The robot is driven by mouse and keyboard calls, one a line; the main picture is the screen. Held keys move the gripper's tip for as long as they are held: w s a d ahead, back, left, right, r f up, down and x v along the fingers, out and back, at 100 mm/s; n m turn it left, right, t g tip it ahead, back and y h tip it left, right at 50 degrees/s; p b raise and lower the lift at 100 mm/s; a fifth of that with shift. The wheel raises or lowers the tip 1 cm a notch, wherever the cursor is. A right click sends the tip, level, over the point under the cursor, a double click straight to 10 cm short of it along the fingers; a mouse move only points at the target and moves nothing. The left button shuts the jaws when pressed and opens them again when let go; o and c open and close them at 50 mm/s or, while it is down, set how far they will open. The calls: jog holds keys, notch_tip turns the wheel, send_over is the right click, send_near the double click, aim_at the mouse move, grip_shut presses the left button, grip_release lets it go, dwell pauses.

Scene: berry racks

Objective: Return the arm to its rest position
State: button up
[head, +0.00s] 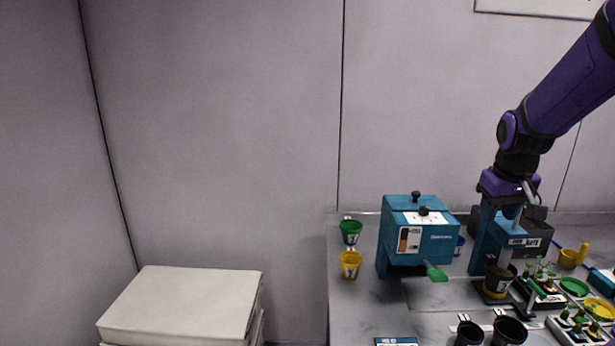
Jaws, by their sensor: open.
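My arm comes in from the upper right in the head view, its purple and black links bent down at the elbow. My gripper (510,202) hangs at its end, pointing down, over a teal machine (520,240) at the right of the bench. It is open, and I see nothing held between the fingers. The fingertips are small and partly lost against the machine, so I cannot tell whether they touch it. A dark pot with a yellow band (499,280) stands on a small platform below the gripper, at the machine's front.
A second teal machine (425,245) stands left on the bench (350,315). Green (351,231) and yellow (350,264) cups stand at the left edge. Black pots (509,331) are in front, seedling trays (580,328) right. A white stack (185,303) stands apart at lower left.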

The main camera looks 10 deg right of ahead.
jog(key=s+a+r+n+t, duration=0.1)
jog(key=s+a+r, duration=0.3)
jog(key=s+a, duration=0.4)
jog(key=s+a+r+n+t+y, duration=0.1)
jog(key=s+a+r, duration=0.3)
jog(key=s+a, duration=0.4)
jog(key=a+t, duration=0.1)
jog(key=a, duration=0.2)
jog(key=shift+s+a+r+y, duration=0.25)
jog(key=shift+a+y, duration=0.05)
jog(key=shift+a, duration=0.1)
